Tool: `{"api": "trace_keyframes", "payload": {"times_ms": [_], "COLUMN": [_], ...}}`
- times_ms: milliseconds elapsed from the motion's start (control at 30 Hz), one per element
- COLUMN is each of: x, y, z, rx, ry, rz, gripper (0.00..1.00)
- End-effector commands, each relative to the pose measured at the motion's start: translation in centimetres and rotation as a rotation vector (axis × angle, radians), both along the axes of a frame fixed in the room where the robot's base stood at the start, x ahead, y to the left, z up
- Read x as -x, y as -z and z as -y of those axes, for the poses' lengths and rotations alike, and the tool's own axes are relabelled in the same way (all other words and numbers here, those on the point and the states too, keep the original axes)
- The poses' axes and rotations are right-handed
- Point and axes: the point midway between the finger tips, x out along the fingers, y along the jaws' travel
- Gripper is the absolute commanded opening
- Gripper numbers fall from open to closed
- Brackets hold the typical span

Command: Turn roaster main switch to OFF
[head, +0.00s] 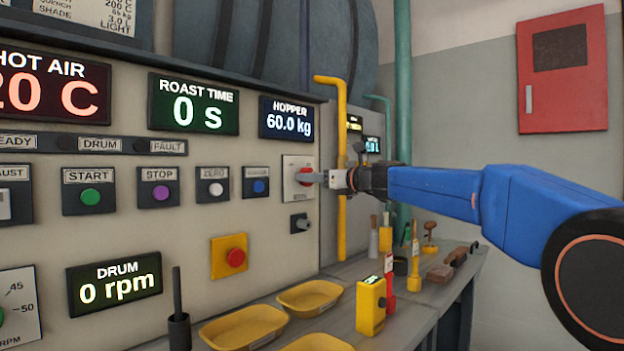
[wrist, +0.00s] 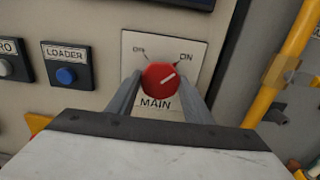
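The roaster main switch is a red round knob (wrist: 161,78) on a pale plate (wrist: 190,47) marked MAIN. Its white pointer line slants to the upper right, toward the ON label. The label at upper left is too blurred to read surely. In the head view the main switch (head: 305,176) is at the right end of the panel, partly hidden by my gripper. My gripper (head: 318,177) reaches it from the right. In the wrist view its two fingers (wrist: 160,88) stand on either side of the knob, very close to it. I cannot tell whether they touch it.
A blue LOADER button (wrist: 66,76) is left of the switch. A small black knob (head: 300,223) and a yellow-backed red button (head: 235,257) are below. A yellow pipe (head: 341,130) runs just right of the panel. Yellow trays (head: 310,297) and tools sit on the bench below.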

Motion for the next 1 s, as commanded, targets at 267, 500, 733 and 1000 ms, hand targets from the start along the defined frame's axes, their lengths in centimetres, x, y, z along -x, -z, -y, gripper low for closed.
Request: {"api": "trace_keyframes", "payload": {"times_ms": [267,500,733,1000], "x": [0.02,0.03,0.03,0.03], "y": [0.01,0.03,0.03,0.05], "z": [0.0,0.0,0.0,0.0], "rx": [0.004,0.047,0.15,0.307], "ry": [-0.001,-0.001,-0.001,-0.001], "rz": [0.005,0.061,0.19,0.391], "gripper": [0.24,0.24,0.24,0.24]}}
